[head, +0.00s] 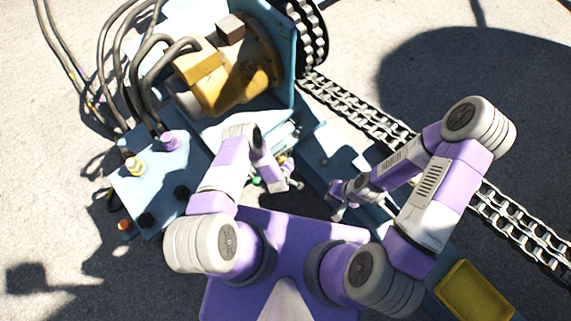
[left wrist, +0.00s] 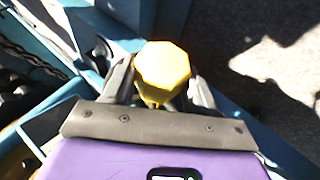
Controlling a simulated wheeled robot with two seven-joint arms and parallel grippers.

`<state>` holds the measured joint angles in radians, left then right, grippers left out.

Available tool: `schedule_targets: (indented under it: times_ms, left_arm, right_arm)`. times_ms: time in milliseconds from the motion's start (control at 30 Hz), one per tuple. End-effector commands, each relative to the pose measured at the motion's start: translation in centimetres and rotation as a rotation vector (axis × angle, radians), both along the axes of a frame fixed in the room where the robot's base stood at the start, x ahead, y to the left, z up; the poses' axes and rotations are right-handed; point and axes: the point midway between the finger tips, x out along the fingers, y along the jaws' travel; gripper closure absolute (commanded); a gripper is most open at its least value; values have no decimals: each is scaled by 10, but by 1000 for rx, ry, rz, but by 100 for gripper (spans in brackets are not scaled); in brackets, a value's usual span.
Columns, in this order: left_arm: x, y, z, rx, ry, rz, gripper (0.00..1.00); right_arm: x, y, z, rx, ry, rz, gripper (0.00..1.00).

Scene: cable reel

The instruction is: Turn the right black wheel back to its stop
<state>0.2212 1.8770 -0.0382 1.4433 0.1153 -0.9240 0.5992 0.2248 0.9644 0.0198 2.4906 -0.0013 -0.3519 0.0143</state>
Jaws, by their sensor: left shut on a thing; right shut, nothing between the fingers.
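Two dark, many-sided knobs sit on the blue panel at the left of the head view. The right black one (head: 182,192) is apart from both grippers, and the other black one (head: 147,220) is lower left of it. I cannot tell from their faces how far they are turned. My left gripper (head: 284,182) is over the blue machine in the middle. In the left wrist view its fingers are shut on a yellow many-sided knob (left wrist: 162,68). My right gripper (head: 338,207) is shut and empty over the blue frame, right of the left one.
The panel also carries a yellow connector (head: 135,166), a purple connector (head: 170,140) and an orange knob (head: 125,225). Thick cables (head: 140,60) rise behind it. A chain (head: 365,118) runs along the right side. A yellow tray (head: 472,292) is at lower right.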

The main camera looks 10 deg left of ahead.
Motion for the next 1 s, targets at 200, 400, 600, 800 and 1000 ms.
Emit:
schedule_targets:
  times_ms: [200, 400, 600, 800, 1000]
  left_arm:
    - [0, 0, -1, -24, -29, 3, 97]
    - [0, 1, 0, -27, -34, 4, 97]
    - [0, 1, 0, -26, -33, 4, 97]
    - [0, 1, 0, -25, -33, 3, 17]
    - [0, 1, 0, -25, -33, 2, 17]
  right_arm:
    - [0, 0, -1, 0, 0, 0, 100]
    - [0, 0, -1, 0, 0, 0, 100]
    - [0, 0, -1, 0, 0, 0, 100]
    - [0, 0, -1, 0, 0, 0, 100]
    - [0, 0, -1, 0, 0, 0, 100]
